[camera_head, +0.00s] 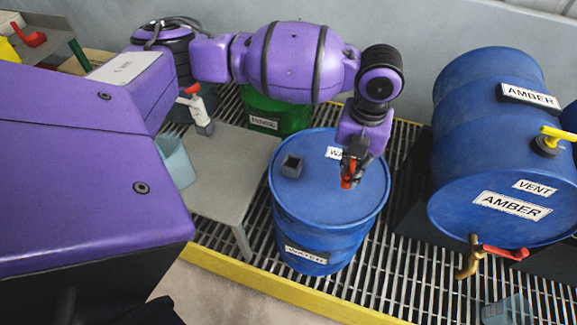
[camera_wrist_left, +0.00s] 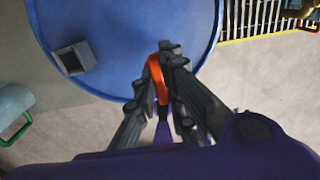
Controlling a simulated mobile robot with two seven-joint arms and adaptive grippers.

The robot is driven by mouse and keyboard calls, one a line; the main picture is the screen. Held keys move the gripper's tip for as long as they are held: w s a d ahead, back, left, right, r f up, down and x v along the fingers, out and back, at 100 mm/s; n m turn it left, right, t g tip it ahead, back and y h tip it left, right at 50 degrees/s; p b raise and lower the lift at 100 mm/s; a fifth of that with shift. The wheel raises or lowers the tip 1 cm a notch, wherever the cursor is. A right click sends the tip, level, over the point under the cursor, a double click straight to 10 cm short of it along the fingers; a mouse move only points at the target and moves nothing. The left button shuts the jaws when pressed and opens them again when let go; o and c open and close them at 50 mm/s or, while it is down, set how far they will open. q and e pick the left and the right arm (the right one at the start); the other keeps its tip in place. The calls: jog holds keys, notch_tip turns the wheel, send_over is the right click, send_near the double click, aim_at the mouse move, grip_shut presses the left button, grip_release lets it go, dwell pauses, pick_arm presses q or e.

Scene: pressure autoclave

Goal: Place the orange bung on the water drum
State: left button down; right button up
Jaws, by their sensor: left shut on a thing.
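The water drum (camera_head: 325,235) is a blue upright drum with white labels on its top and side. A dark square fitting (camera_head: 291,166) stands on the left of its lid, and it also shows in the left wrist view (camera_wrist_left: 75,57). My left gripper (camera_head: 348,178) is over the right part of the lid. It is shut on the orange bung (camera_wrist_left: 157,78), which shows as a small orange piece (camera_head: 346,183) between the fingers in the head view. The fingers hide part of the bung. I cannot tell whether the bung touches the lid. My right gripper is not in view.
A blue drum labelled AMBER (camera_head: 470,130) lies on its side at the right, with a brass tap (camera_head: 469,259). A grey table (camera_head: 222,185) stands left of the water drum, carrying a pale container (camera_head: 176,160). A green drum (camera_head: 275,113) is behind. Metal grating (camera_head: 395,245) surrounds the drum.

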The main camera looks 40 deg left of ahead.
aim_at(352, 163)
pick_arm(q)
jog(key=shift+w+a+f, duration=0.15)
jog(key=shift+w+f, duration=0.15)
jog(key=shift+f, duration=0.15)
jog(key=shift+w+a+f, duration=0.1)
jog(key=shift+w+f, duration=0.05)
jog(key=shift+f, duration=0.75)
jog(key=shift+w+f, duration=0.15)
jog(key=shift+f, duration=0.7)
jog(key=shift+f, duration=0.2)
jog(key=c, duration=1.8)
grip_release()
notch_tip(352, 163, up, 12)
jog(key=shift+r, duration=0.25)
